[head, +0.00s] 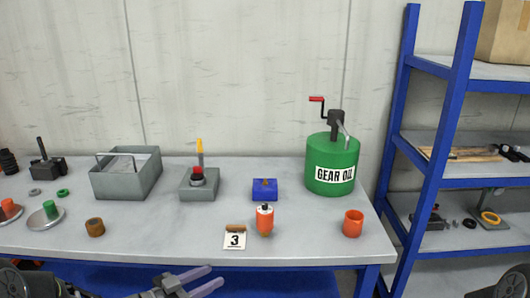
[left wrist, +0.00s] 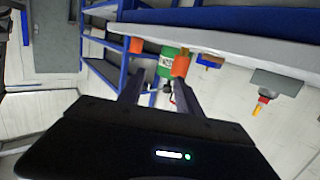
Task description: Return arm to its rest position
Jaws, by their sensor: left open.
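My left gripper (head: 214,276) is at the bottom of the head view, in front of the table's front edge. Its two pale fingers point right and stand apart with nothing between them. In the left wrist view, which is upside down, the open gripper (left wrist: 157,90) shows dark fingers with no object held. The green gear oil can (left wrist: 168,62) appears beyond them. My right gripper is not in view; only a dark part of my body shows in the bottom right corner of the head view.
The table (head: 330,248) holds a grey tray (head: 127,183), a gear oil can (head: 331,168), an orange bottle (head: 265,221), an orange cup (head: 353,223), a blue block (head: 265,189) and a number 3 card (head: 235,240). A blue shelf rack (head: 447,120) stands right.

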